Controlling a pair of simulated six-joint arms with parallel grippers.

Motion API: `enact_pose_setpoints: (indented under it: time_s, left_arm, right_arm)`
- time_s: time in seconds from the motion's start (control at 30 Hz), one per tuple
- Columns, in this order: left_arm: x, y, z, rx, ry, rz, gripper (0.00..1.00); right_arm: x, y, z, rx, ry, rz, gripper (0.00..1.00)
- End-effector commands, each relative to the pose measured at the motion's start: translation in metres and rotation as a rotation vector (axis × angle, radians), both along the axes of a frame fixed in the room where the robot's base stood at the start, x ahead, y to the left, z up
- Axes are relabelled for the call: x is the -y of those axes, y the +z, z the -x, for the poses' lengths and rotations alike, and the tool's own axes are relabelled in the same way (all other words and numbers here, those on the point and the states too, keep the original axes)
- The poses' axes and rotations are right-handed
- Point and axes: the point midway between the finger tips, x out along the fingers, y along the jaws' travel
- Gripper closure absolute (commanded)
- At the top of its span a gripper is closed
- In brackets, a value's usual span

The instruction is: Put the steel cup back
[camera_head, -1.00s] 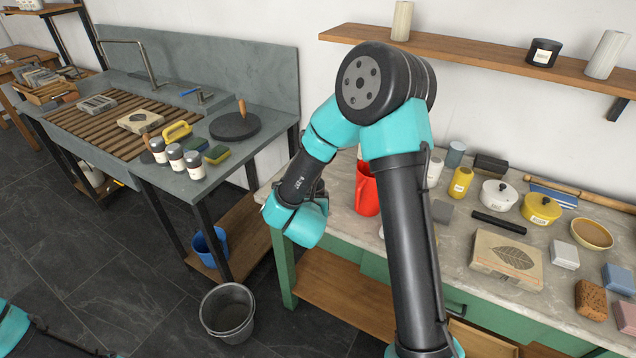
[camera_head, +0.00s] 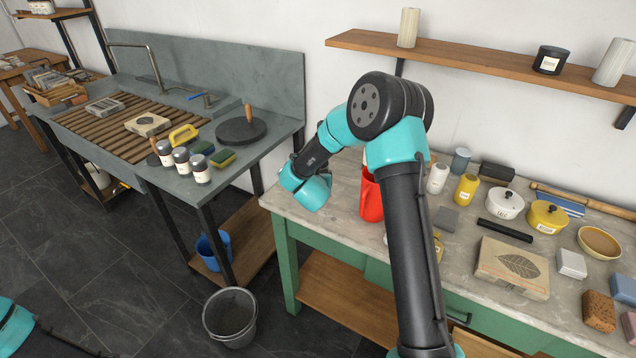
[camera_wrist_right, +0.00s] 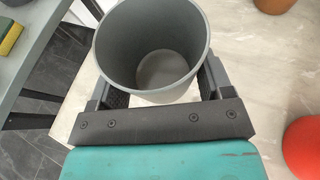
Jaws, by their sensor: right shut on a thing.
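The steel cup (camera_wrist_right: 128,42) is a plain grey, open-topped cup, and it looks empty inside. In the right wrist view my right gripper (camera_wrist_right: 158,88) is shut on it, with one dark finger on each side of the cup. The pale bench top shows below the cup; I cannot tell whether the cup touches it. In the head view my right wrist is over the left end of the marble-topped bench (camera_head: 338,181), and it hides the gripper and the cup. Only a part of my left arm shows at the bottom left; its gripper is out of view.
A red jug (camera_head: 371,197) stands close right of my wrist. Bottles, lidded pots and a leaf-printed stone (camera_head: 512,268) crowd the bench further right. A wall shelf (camera_head: 480,62) hangs above. Left, across a gap, is a sink counter (camera_head: 262,150); a bucket (camera_head: 230,317) stands on the floor.

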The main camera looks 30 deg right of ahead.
Motion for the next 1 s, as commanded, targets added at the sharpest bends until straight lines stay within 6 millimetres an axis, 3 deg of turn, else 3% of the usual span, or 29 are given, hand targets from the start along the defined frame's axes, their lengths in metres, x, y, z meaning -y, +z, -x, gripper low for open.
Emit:
enact_pose_setpoints:
  time_s: [0.5, 0.73, 1.0]
  left_arm:
    - [0.0, 0.0, 0.0, 0.0, 0.0, 0.0, 0.57]
    - [0.0, 0.0, 0.0, 0.0, 0.0, 0.0, 0.57]
    - [0.0, 0.0, 0.0, 0.0, 0.0, 0.0, 0.57]
  right_arm:
    - [0.009, -0.001, -0.013, 0.002, -0.002, -0.001, 0.54]
    - [0.008, -0.033, -0.013, -0.003, 0.001, 0.0, 0.54]
    - [0.008, -0.036, -0.013, 0.001, 0.0, -0.001, 0.54]
